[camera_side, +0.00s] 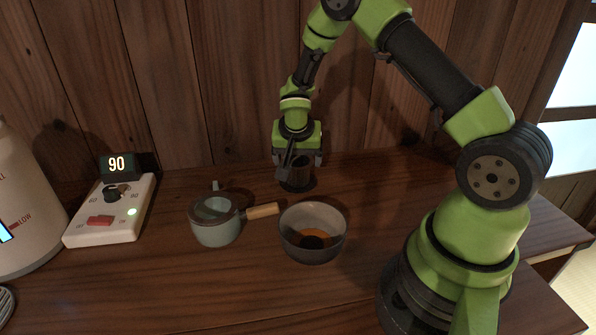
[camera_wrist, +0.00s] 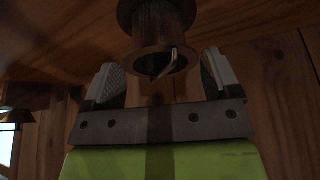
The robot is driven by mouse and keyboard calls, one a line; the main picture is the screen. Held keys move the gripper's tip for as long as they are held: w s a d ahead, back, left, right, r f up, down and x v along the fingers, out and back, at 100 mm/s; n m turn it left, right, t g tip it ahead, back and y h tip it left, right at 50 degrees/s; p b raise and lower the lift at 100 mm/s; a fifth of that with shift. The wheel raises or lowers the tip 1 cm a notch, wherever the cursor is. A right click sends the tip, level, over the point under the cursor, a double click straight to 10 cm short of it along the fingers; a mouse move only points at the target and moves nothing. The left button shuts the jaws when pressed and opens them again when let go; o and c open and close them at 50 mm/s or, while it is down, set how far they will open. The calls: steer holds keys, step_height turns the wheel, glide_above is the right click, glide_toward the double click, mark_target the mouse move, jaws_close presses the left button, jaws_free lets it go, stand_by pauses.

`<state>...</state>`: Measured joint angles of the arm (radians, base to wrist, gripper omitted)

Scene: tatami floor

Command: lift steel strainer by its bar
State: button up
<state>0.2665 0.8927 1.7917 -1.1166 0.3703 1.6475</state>
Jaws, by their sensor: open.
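My gripper (camera_side: 298,158) points down at the back of the table, its jaws open around the upper part of a dark, round, cup-like metal piece (camera_side: 297,181). I take this to be the steel strainer; it stands upright on the table. In the wrist view, the strainer (camera_wrist: 162,20) is a dark cylinder with flared rims, and a thin bent bar (camera_wrist: 168,63) shows at its near rim. The fingers of my gripper (camera_wrist: 160,78) are apart on either side of the bar. I cannot tell whether they touch anything.
A grey bowl (camera_side: 312,232) with dark and orange contents stands in front of my gripper. A grey-green pot (camera_side: 215,222) with a wooden handle stands left of it. A control box (camera_side: 112,210) and a large canister (camera_side: 22,205) are at left. A wooden wall (camera_side: 240,80) is close behind.

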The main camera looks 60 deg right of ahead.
steer(key=shift+x, duration=1.1)
steer(key=c, duration=0.7)
